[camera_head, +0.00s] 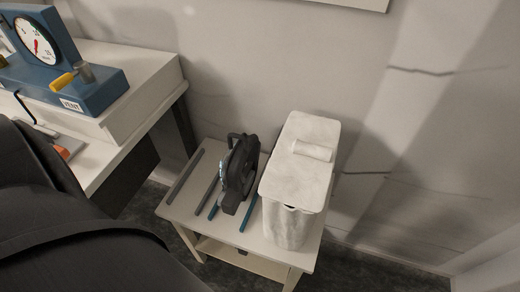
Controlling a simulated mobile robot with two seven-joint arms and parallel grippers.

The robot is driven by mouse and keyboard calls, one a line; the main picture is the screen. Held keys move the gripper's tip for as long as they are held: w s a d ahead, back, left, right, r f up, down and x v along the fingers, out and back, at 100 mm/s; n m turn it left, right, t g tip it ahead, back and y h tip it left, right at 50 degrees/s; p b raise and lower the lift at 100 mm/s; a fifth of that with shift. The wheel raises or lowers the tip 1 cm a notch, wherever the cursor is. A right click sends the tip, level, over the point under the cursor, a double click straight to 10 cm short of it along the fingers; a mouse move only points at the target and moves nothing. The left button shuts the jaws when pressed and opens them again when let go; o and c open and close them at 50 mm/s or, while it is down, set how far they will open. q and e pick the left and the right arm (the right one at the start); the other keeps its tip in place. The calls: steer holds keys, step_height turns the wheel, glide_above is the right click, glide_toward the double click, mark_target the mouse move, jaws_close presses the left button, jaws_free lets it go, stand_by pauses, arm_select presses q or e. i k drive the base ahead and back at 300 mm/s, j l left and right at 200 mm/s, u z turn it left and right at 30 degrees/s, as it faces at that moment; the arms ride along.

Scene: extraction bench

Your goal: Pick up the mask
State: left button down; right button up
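The mask (241,172) appears to be the dark grey and black item with a light-blue edge on the small white side table (178,208). It stands upright on or above several thin bars, close to the left side of a white lidded bin. Its far side is hidden, and I cannot make out its details. Large dark rounded parts, probably of my own arm, fill the lower left. Neither of my grippers shows in this view.
The white bin (292,222) with a handled lid takes up the table's right side. Grey and blue bars (185,176) lie on its left side. A white bench (150,85) with a blue gauge unit (62,62) stands at upper left. A wall is behind.

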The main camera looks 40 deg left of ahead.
mark_target(238, 181)
steer(key=u, duration=0.25)
steer(key=k+j+z, duration=0.1)
steer(key=k+j, duration=1.2)
steer(key=k+j+z, duration=0.15)
steer(key=k+j, duration=0.5)
steer(key=k, duration=0.15)
